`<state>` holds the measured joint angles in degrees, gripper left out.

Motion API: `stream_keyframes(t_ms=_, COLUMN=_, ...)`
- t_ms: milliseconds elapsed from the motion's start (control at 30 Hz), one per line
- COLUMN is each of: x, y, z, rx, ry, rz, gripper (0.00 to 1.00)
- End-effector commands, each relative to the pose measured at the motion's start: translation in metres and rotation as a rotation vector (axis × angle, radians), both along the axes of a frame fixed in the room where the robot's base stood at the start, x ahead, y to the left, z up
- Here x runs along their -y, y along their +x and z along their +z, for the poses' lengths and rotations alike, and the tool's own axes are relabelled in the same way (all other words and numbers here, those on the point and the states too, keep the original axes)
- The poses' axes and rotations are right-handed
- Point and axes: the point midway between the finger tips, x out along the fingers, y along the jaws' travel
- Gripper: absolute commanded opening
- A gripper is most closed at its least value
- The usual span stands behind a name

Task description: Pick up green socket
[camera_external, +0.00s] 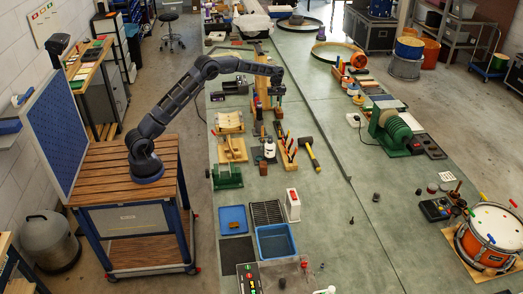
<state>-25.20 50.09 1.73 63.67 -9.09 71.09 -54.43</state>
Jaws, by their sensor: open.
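My gripper (278,95) hangs from the end of my raised arm above the far part of the left bench, beside an orange-yellow upright stand (261,92). It is open, and I see nothing between its fingers, though it is small here. I cannot pick out a green socket with certainty. Small dark pieces stand on the bench, one near the middle (376,197) and one closer to the camera (352,220); their colour and kind are too small to tell.
A hammer (308,150) and a block of upright tools (286,148) lie below my gripper. A blue bin (276,241), a blue tray (233,219) and a control box (249,278) are nearer. The middle bench is mostly clear.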

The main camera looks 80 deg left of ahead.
Motion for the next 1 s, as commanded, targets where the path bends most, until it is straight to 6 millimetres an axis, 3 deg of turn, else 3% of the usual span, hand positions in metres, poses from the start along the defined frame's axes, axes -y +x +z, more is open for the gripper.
stream_keyframes(t_ms=333, x=0.008, y=-0.001, z=-0.044, rx=-0.002, ry=-0.001, rz=-0.001, gripper=0.41)
stream_keyframes(t_ms=567, x=0.010, y=0.000, z=-0.057, rx=-0.001, ry=0.000, rz=-0.002, gripper=0.41)
stream_keyframes(t_ms=1000, x=0.021, y=0.004, z=-0.102, rx=0.000, ry=0.000, rz=-0.002, gripper=0.41)
